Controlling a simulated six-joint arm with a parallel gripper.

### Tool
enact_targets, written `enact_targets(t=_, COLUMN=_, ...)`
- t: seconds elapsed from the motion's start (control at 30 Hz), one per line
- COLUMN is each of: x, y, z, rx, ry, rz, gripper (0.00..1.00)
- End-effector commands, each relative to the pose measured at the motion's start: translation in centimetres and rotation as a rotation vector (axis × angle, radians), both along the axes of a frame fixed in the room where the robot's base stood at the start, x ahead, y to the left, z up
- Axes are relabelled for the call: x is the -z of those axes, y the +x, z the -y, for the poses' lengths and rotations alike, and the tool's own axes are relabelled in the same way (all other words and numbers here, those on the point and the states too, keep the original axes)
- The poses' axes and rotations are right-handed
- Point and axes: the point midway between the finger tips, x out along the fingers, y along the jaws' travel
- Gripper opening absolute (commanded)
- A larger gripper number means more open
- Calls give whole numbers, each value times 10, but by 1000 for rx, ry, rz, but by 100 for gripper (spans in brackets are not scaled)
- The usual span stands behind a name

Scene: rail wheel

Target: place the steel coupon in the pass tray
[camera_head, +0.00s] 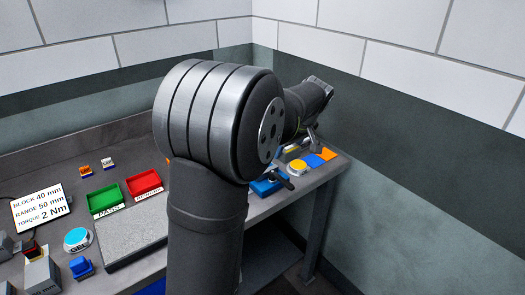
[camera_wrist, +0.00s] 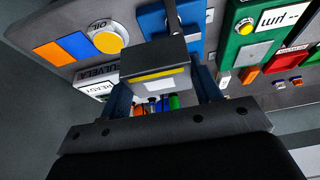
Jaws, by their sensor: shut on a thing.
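The green pass tray (camera_head: 104,199) lies on the bench at left centre in the head view and looks empty. My gripper (camera_head: 313,138) is at the far right end of the bench, partly hidden by my arm. In the wrist view my gripper (camera_wrist: 163,95) is shut on a dark grey block (camera_wrist: 152,57) with a yellow stripe and a pale face. I cannot tell whether this block is the steel coupon. No other coupon is clearly identifiable.
A red tray (camera_head: 144,183) adjoins the green one. A yellow button (camera_wrist: 106,41), a blue fixture (camera_wrist: 155,22) and a green instrument (camera_wrist: 242,43) lie near my gripper. A grey plate (camera_head: 130,240) lies in front of the trays. My arm hides the bench's middle.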

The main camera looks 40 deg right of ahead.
Motion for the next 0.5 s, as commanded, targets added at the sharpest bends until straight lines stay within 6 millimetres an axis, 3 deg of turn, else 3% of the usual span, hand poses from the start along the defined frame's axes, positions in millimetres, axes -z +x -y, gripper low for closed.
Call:
enact_targets(t=0.3, x=-6, y=-4, z=1, rx=-2, ry=-3, rz=3, gripper=4)
enact_targets(t=0.5, x=-4, y=22, z=-19, rx=-3, ry=-3, rz=3, gripper=4)
